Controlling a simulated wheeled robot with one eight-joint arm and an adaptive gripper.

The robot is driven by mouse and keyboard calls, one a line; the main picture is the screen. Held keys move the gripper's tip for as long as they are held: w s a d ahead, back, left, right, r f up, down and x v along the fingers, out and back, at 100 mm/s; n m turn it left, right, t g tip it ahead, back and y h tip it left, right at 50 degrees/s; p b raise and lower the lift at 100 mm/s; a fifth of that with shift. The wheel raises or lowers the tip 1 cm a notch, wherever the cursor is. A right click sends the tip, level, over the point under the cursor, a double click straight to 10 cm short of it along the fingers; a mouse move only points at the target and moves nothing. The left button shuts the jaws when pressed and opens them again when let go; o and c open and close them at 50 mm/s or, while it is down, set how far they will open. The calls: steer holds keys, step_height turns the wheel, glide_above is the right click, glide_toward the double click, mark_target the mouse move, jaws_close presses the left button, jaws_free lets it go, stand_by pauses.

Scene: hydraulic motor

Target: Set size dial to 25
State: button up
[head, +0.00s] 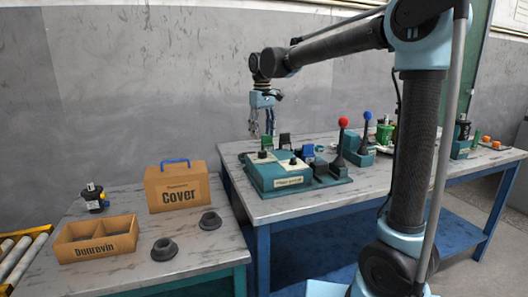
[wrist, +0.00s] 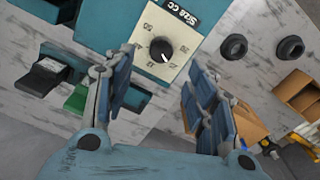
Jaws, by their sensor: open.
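In the head view the teal control box (head: 270,176) sits on the right-hand table and carries two small black knobs; I cannot tell which is the size dial. My gripper (wrist: 158,84) is open and empty. In the wrist view the dial lies beyond the gap between its fingers, apart from them. In the head view my gripper (head: 262,120) hangs above the box's back edge.
Red-topped (head: 343,123) and blue-topped (head: 367,116) levers stand right of the box. Green (head: 285,140) and black switches stand behind it. A Cover box (head: 178,187), a divided bin (head: 97,238) and two black rings (head: 163,249) occupy the left table.

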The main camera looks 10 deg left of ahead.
mark_target(263, 151)
step_height(263, 151, down, 8)
steer(key=shift+r, duration=0.1)
steer(key=shift+c, duration=0.2)
steer(key=c, duration=1)
